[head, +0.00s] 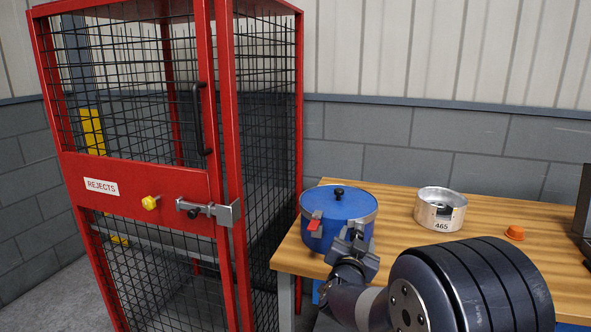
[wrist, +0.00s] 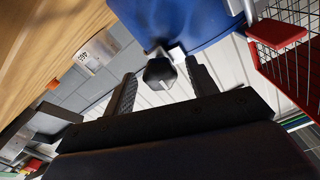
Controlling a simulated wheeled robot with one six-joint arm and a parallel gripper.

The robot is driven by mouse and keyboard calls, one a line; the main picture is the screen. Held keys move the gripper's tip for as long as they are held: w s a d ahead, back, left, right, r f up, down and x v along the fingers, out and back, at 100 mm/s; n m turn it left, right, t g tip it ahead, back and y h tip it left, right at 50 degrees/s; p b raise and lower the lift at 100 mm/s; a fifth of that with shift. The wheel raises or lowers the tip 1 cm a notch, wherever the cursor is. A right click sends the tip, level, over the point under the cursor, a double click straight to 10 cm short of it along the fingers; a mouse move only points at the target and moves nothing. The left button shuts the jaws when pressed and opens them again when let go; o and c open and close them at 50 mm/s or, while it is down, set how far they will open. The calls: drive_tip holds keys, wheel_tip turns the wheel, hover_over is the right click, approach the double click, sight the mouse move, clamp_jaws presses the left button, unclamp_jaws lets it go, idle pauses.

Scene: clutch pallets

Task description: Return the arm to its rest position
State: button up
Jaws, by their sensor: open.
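My gripper (head: 355,249) is open in front of the blue lidded pot (head: 341,209), at the near left of the wooden bench. In the wrist view, its two dark fingers stand apart, with a black knob (wrist: 160,73) showing between them near the blue pot (wrist: 180,18). I cannot tell whether the fingers touch the knob. The pot's lid has a black top knob (head: 339,192), and a red lever (head: 314,223) is on its front left. My dark wrist and forearm reach in from the lower right and hide part of the bench edge.
A red mesh cage marked REJECTS (head: 101,186) stands to the left, with a latch (head: 208,211). On the wooden bench (head: 400,193) are a metal cylinder labelled 465 (head: 440,213) and an orange piece (head: 515,232). A dark object (head: 583,215) stands at the right edge. A block wall is behind.

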drive_tip(key=m+b, duration=0.3)
drive_tip(key=m, duration=0.2)
drive_tip(key=shift+f+m, duration=0.15)
drive_tip(key=shift+m, duration=0.25)
drive_tip(key=m+b, duration=0.3)
drive_tip(key=m, duration=0.2)
drive_tip(key=shift+m, duration=0.4)
drive_tip(key=m+b, duration=0.3)
drive_tip(key=m, duration=0.2)
drive_tip(key=shift+m, duration=0.4)
drive_tip(key=m+b, duration=0.1)
drive_tip(key=m, duration=0.3)
drive_tip(key=shift+m, duration=0.4)
drive_tip(key=shift+s, duration=0.15)
